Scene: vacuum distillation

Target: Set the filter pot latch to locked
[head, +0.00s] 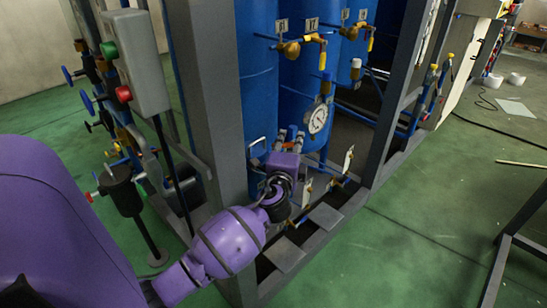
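My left gripper (290,137) is at the end of the purple arm, in front of the blue vessel (258,85) inside the grey frame. Its two fingers look apart and point away from me, just left of and below a round white gauge (318,119). I see nothing clearly held between them. A small pale loop-shaped handle (257,142) is on the vessel side, left of the gripper. I cannot tell whether it is the filter pot latch, and no latch position can be read. A black pot (121,191) with a red handle stands at the left. My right gripper is not in view.
A grey upright post (208,105) stands close to my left arm. A control box (135,62) with green and red buttons hangs at upper left. Yellow-handled valves (291,49) stick out above the gripper. Low frame rails surround the vessels. Green floor at right is mostly clear.

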